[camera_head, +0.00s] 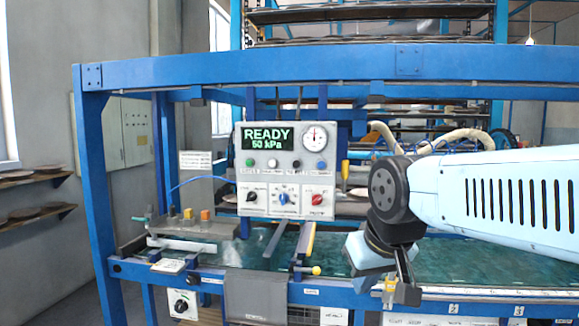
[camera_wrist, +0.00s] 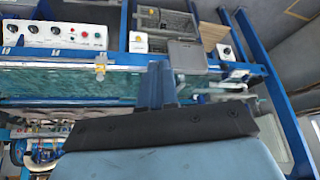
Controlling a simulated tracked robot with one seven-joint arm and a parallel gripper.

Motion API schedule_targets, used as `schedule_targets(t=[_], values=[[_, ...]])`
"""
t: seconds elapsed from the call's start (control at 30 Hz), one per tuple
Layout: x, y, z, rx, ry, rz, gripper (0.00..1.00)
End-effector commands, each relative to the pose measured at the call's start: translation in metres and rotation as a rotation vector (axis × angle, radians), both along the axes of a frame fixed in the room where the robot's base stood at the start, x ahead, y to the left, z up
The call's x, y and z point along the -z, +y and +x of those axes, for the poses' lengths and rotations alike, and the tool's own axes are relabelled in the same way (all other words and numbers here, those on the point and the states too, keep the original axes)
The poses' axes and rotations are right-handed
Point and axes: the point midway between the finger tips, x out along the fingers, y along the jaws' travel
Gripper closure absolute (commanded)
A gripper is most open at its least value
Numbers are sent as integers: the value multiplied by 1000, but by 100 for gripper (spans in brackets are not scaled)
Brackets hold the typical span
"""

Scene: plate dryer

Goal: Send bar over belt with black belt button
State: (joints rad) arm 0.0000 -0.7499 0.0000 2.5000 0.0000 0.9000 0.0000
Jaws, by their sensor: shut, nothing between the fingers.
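The green belt (camera_head: 350,252) runs behind the front rail and also shows in the wrist view (camera_wrist: 60,82). A narrow bar (camera_head: 306,240) stretches back across the belt below the panel; I cannot tell if it is the task's bar. My gripper (camera_head: 407,287) is shut and empty, pointing down by the front rail, right of and below the panel. Its fingers show together in the wrist view (camera_wrist: 155,85).
A blue frame beam (camera_head: 300,66) spans above the panel, with a post (camera_head: 95,190) at left. A yellow knob (camera_head: 316,271) and a grey box (camera_head: 255,298) are along the front rail (camera_head: 340,298). Open space separates my arm from the panel.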

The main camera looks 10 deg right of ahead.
Motion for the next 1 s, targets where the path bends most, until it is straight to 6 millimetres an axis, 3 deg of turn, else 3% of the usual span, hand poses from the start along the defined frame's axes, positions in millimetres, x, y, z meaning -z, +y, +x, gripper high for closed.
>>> schedule_targets(t=[0.23,0.37,0.47,0.7,1.0], values=[[-2,-1,4,-1,-8,-7,100],[-9,-8,23,-5,-54,-48,100],[-20,-16,51,-18,-120,-106,100],[-56,-34,138,-98,-332,-281,100],[-97,-34,239,-278,-588,-458,100]])
